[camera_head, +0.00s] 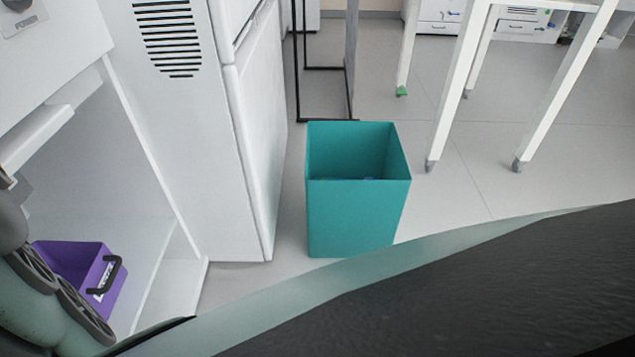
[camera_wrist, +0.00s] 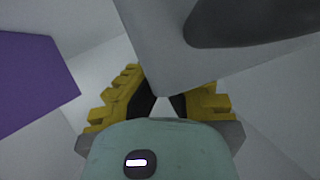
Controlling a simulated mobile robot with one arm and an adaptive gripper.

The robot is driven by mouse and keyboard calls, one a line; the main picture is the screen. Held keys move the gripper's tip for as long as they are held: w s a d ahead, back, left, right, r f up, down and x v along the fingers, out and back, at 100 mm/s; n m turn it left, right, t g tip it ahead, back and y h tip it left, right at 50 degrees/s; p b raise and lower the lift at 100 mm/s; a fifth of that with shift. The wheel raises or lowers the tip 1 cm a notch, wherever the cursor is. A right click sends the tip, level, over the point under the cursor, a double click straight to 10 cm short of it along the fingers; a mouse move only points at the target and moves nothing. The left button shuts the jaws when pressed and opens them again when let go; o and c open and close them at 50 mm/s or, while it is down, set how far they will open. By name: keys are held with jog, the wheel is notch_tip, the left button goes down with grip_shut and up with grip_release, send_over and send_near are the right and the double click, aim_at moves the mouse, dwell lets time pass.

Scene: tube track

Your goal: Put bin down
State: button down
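A purple bin (camera_head: 78,272) with a black handle (camera_head: 104,276) on its front sits low in a white open recess at the lower left of the head view. My arm partly covers its left side. In the wrist view a plain purple surface (camera_wrist: 35,82), likely the same bin, is at the left edge, apart from the fingers. My gripper (camera_wrist: 161,103) has yellow and black fingers with a narrow gap between them. I see nothing held in it. In the head view the fingers are hidden. A teal bin (camera_head: 358,218) stands upright on the floor, with small bluish items inside.
A tall white cabinet (camera_head: 185,130) stands between the recess and the teal bin. A black metal frame (camera_head: 325,119) is behind that bin. White table legs (camera_head: 462,85) stand to the right. Grey floor (camera_head: 455,200) is clear between. A pale corner (camera_wrist: 165,75) lies close beyond my fingers.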

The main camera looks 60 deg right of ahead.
jog(key=shift+s+f, duration=0.2)
jog(key=shift+s, duration=0.05)
jog(key=c, duration=1.1)
grip_release()
jog(key=shift+a+r, duration=0.1)
jog(key=shift+c, duration=0.2)
jog(key=shift+r, duration=0.1)
jog(key=shift+s+d+r, duration=0.25)
jog(key=shift+d+r, duration=0.05)
jog(key=shift+d, duration=0.15)
jog(key=v, duration=1)
jog(key=shift+s+d+p, duration=0.25)
jog(key=shift+d+p, duration=0.05)
jog(key=shift+p, duration=0.1)
jog(key=shift+r, duration=0.2)
